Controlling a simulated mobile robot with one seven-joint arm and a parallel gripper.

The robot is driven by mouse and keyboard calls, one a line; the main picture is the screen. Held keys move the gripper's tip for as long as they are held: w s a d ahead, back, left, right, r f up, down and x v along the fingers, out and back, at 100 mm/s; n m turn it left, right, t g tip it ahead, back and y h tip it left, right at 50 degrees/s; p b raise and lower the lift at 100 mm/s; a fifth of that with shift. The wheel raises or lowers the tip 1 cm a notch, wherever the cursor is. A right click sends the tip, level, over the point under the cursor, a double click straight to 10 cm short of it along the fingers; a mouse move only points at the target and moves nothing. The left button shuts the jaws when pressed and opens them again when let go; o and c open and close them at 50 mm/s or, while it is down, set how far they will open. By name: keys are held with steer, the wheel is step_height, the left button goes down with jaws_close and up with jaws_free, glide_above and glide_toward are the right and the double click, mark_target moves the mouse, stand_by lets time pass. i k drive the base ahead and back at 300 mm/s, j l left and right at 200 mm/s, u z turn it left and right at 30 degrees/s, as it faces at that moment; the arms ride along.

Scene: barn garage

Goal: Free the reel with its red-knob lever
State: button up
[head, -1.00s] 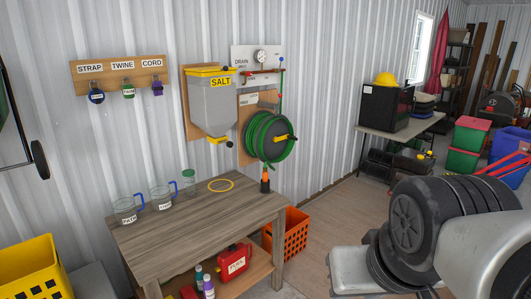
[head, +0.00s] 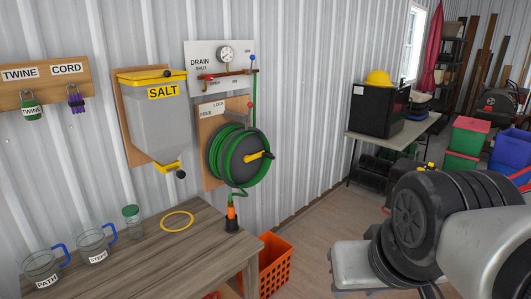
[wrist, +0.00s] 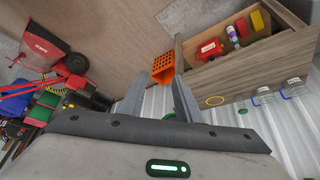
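The reel (head: 222,158), wound with green hose, hangs on the wall board in the head view. It has a yellow crank handle (head: 258,155). A lever with a red knob (head: 250,104) stands at the reel's upper right, its lower part partly hidden by the reel. LOCK and FREE labels (head: 211,107) are on the board above left of the reel. My gripper (wrist: 158,92) shows only in the wrist view, its two fingers apart with nothing between them.
Above the reel is a DRAIN panel (head: 198,54) with a gauge, a red-handled pipe and a blue knob. A salt hopper (head: 150,118) hangs left of it. The wooden bench (head: 150,255) stands below, with an orange crate (head: 275,262) beside it. Open floor (head: 325,205) lies to the right.

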mark_target(250, 105)
steer(key=i+l, duration=0.2)
steer(key=i, duration=0.45)
steer(key=i+l+z, duration=0.1)
steer(key=i, duration=0.5)
steer(key=i+l, duration=0.25)
steer(key=i, duration=0.4)
steer(key=i+l+z, duration=0.1)
steer(key=i, duration=0.5)
